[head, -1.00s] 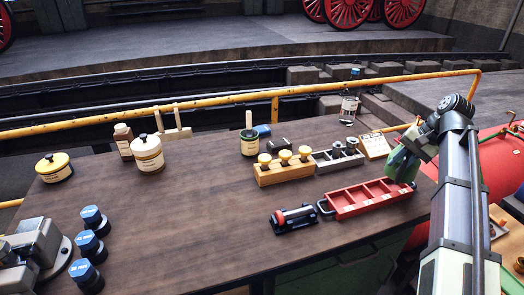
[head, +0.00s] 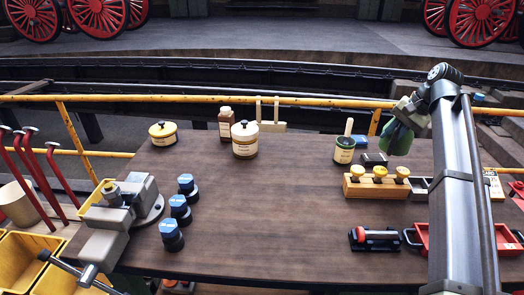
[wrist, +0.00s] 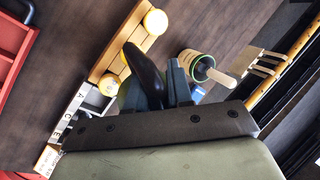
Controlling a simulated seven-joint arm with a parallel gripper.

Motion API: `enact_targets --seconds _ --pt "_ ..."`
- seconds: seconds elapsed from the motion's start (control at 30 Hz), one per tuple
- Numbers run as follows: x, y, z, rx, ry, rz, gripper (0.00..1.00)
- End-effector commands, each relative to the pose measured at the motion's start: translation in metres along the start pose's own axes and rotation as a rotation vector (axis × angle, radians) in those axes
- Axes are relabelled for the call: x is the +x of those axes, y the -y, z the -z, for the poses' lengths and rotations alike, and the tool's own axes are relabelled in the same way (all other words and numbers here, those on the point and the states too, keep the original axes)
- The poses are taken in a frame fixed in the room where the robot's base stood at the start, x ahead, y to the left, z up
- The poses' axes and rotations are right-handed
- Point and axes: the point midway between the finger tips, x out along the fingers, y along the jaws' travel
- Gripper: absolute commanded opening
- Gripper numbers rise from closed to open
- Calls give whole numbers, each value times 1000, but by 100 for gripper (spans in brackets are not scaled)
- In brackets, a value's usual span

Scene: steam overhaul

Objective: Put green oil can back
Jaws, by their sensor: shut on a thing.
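The green oil can (head: 397,138) hangs in my gripper (head: 405,112) in the head view, at the right part of the table, above and behind the wooden block with yellow knobs. My gripper is shut on it; the arm hides part of the grip. In the wrist view the two dark fingers of my gripper (wrist: 165,85) stand in the middle of the picture. The can is mostly hidden there behind the fingers and the gripper body.
The wooden block with yellow knobs (head: 375,188) stands below the can. A green pot with a brush (head: 344,150) is left of it. A red tray (head: 422,238) is partly behind my arm. Blue-capped items (head: 172,236) and a vise (head: 125,205) stand left. The table's middle (head: 270,215) is bare.

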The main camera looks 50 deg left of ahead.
Motion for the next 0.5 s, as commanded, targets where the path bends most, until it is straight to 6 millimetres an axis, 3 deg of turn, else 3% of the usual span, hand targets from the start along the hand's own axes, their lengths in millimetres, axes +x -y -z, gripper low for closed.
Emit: enact_targets --seconds 0.03,0.1,0.5 --pt "5 24 0 -22 6 -1 0" --pt "12 50 -5 -46 13 -3 0" --pt "58 186 -40 -170 53 -13 0"
